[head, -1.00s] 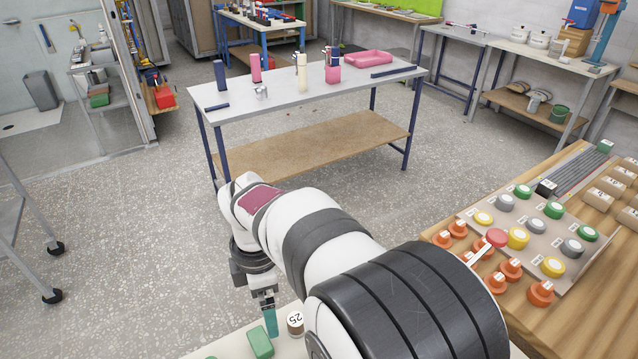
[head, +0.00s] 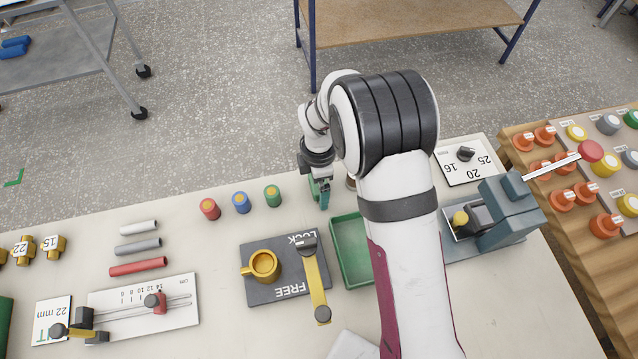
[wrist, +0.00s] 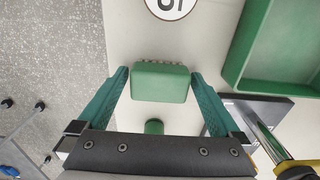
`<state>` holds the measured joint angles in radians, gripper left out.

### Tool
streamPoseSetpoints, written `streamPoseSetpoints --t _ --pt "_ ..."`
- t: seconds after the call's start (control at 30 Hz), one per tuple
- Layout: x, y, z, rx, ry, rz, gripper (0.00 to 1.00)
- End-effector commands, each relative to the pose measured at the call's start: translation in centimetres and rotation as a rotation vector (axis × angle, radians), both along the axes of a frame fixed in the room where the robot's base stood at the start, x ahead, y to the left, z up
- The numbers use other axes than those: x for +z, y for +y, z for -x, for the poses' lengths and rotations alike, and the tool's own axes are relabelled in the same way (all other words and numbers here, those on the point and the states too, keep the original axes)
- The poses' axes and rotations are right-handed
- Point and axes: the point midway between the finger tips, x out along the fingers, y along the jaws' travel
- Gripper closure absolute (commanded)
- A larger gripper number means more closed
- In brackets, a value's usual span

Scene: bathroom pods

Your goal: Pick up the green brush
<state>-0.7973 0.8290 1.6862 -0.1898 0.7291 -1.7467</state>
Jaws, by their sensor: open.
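In the wrist view a green block (wrist: 160,83) with small pale bumps along its far edge lies on the pale bench top; it looks like the green brush. My gripper (wrist: 158,80) is open, with one teal finger on each side of the block and a visible gap at each. In the head view my gripper (head: 320,196) is low over the far edge of the bench, and its fingers largely hide the block. I cannot tell the fingers' exact height. A green cylinder (head: 272,196) stands left of it and also shows in the wrist view (wrist: 154,127).
A green tray (head: 338,266) and a grey lock plate (head: 258,292) are close on the near side. Blue (head: 241,202) and red (head: 209,208) cylinders stand further left. A round numbered piece (wrist: 172,6) lies just beyond the block. A grey-blue lever device (head: 508,200) is at right.

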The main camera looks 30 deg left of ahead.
Motion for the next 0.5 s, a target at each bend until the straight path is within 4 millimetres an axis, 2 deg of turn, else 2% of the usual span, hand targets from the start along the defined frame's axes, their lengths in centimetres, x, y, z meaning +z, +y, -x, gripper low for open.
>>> streamPoseSetpoints --t 0.2,0.27,0.5 --pt "-0.22 0.03 -0.04 0.000 -0.001 -0.001 0.00" --pt "-0.21 0.03 -0.04 0.000 -0.001 -0.001 0.09" --pt "-0.18 0.03 -0.04 -0.001 -0.001 -0.001 0.52"
